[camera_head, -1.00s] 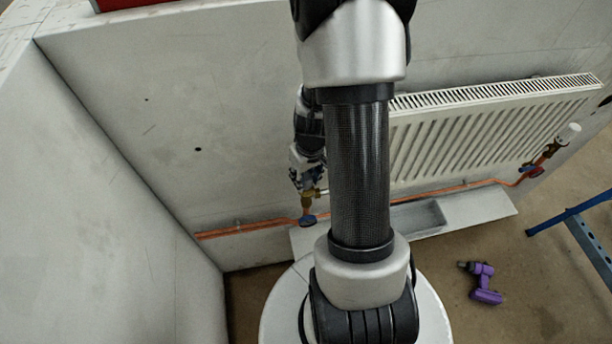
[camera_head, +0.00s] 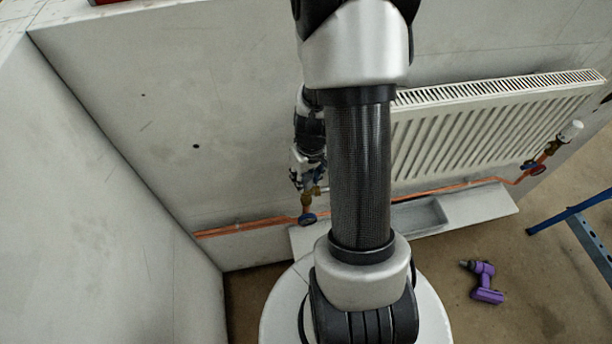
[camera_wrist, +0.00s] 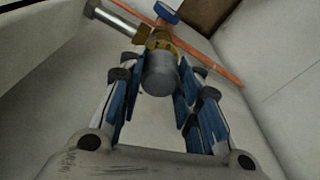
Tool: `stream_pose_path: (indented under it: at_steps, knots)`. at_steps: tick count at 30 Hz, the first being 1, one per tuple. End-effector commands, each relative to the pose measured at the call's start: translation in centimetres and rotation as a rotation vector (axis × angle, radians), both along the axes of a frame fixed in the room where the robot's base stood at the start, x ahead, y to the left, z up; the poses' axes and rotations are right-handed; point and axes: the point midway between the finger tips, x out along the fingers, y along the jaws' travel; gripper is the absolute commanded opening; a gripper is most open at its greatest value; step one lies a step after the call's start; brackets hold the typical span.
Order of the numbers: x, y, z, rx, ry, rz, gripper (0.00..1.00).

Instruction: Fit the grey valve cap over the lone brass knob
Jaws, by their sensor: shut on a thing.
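The grey valve cap (camera_wrist: 160,76) sits between the blue finger pads of my gripper (camera_wrist: 158,92), which is shut on it. The brass knob (camera_wrist: 160,36) of the valve lies directly beyond the cap in the wrist view. The cap overlaps it in the picture, and I cannot tell whether the cap is around the knob or just in front of it. In the head view my gripper (camera_head: 309,180) is right above the brass valve (camera_head: 307,200) at the lower left of the radiator; the cap is not clear there.
A blue handle (camera_head: 307,218) sits under the valve on the copper pipe (camera_head: 245,226). The radiator (camera_head: 490,130) and another valve with a white head (camera_head: 571,131) are to the right. A grey tray (camera_head: 470,210) lies below. A purple drill (camera_head: 485,283) lies on the floor.

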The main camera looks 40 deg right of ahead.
Motion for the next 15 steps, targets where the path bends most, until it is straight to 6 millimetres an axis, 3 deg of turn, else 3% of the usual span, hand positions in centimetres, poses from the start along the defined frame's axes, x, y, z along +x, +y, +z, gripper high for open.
stream_pose_path:
  at_steps: [15]
  knots:
    - [0.02, 0.00, -0.60, 0.000, 0.000, 0.000, 0.20]
